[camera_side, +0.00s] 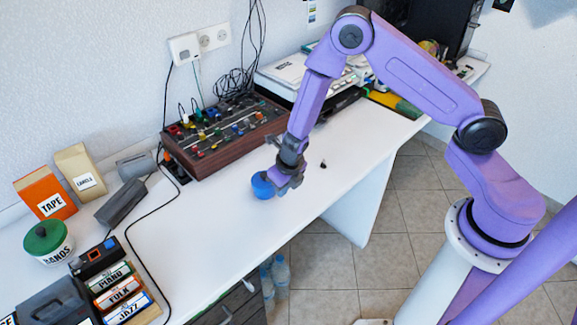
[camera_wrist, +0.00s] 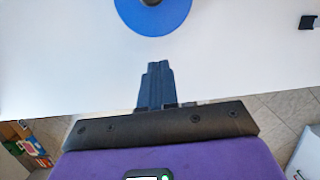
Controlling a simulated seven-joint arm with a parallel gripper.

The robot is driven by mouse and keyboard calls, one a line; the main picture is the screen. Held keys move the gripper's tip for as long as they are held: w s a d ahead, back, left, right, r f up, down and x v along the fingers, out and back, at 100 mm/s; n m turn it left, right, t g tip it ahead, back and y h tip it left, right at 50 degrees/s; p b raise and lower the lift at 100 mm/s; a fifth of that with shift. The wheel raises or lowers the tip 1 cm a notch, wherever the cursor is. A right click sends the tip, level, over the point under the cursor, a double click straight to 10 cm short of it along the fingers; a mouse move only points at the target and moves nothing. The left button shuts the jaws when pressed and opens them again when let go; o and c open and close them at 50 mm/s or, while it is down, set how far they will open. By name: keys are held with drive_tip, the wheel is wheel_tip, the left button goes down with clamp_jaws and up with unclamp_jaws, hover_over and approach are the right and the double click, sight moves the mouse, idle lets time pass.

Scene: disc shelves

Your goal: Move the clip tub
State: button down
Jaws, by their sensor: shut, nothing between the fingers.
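A round blue tub (camera_side: 261,187) stands on the white table, near its front edge. In the wrist view its blue round top (camera_wrist: 163,22) with a dark centre knob is cut off by the upper picture edge. No label on it can be read. My gripper (camera_side: 287,186) is just right of the tub in the side view and hides part of its edge. In the wrist view the fingers of my gripper (camera_wrist: 156,66) are together and empty, with white table between their tips and the blue top.
A tub with a green lid (camera_side: 45,236), labelled BANDS, stands at the left by an orange TAPE box (camera_side: 47,194) and a tan box (camera_side: 79,173). A wooden panel (camera_side: 222,136) with coloured knobs lies behind my gripper. A small dark item (camera_side: 323,164) lies to the right.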

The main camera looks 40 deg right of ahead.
drive_tip(key=v, duration=1)
idle(0.3)
drive_tip(key=shift+s, duration=0.1)
drive_tip(key=shift+d, duration=0.1)
drive_tip(key=shift+s+d+x, duration=0.1)
drive_tip(key=shift+s+x, duration=0.15)
drive_tip(key=shift+x, duration=1.4)
drive_tip(key=shift+s+d+x, duration=0.1)
drive_tip(key=shift+s+x, duration=0.2)
drive_tip(key=shift+x, duration=1.35)
drive_tip(key=shift+s+d+x, duration=0.1)
drive_tip(key=shift+s+x, duration=0.15)
drive_tip(key=shift+x, duration=1.4)
drive_tip(key=shift+w+a, duration=0.1)
drive_tip(key=shift+w, duration=1.85)
drive_tip(key=shift+w, duration=0.1)
